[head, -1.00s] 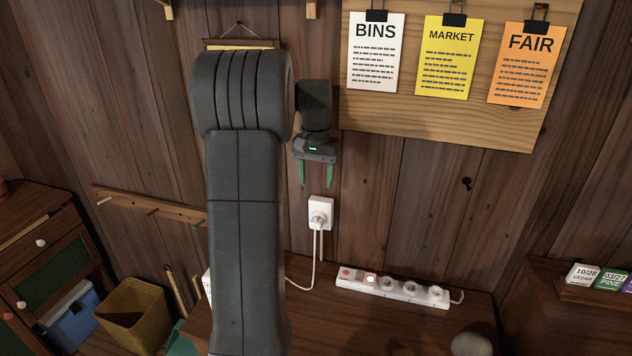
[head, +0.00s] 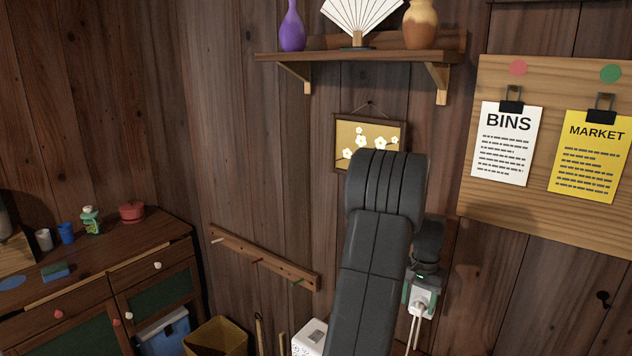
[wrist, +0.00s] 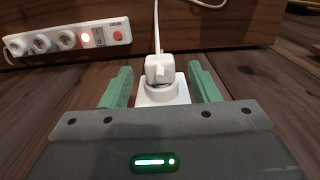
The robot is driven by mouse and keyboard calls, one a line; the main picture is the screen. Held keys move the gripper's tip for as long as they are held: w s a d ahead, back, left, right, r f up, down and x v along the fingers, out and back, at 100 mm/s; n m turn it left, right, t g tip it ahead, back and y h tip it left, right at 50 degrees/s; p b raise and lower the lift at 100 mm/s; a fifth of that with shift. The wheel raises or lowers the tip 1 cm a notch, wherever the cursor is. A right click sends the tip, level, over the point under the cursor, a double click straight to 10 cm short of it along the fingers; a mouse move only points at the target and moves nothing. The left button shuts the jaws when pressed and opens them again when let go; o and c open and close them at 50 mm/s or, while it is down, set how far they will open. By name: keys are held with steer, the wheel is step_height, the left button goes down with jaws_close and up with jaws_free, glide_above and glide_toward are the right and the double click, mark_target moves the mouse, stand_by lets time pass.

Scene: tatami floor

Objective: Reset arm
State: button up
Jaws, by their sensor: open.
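My gripper (head: 419,300) is in front of the wall in the head view, partly behind my arm. Its green fingers are apart. In the wrist view, my gripper (wrist: 161,88) shows open, with one finger on each side of a white plug (wrist: 160,69) in a white wall outlet (wrist: 162,95). I cannot tell whether the fingers touch it. The outlet also shows in the head view (head: 421,302), with a white cord (head: 415,332) hanging down.
A wooden shelf (head: 360,56) with vases and a fan is above. A framed flower picture (head: 345,134) hangs behind my arm. A cabinet (head: 100,262) stands far left.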

steer(key=shift+f, duration=0.8)
step_height(320, 180, up, 14)
steer(key=b, duration=0.1)
step_height(320, 180, down, 14)
steer(key=shift+f+p, duration=0.1)
steer(key=shift+p, duration=0.5)
steer(key=shift+s+a+b, duration=0.55)
steer(key=shift+s+a, duration=0.35)
steer(key=shift+s, duration=0.3)
steer(key=shift+s+a+b, duration=0.5)
steer(key=shift+s+a, duration=0.35)
steer(key=shift+s, duration=0.3)
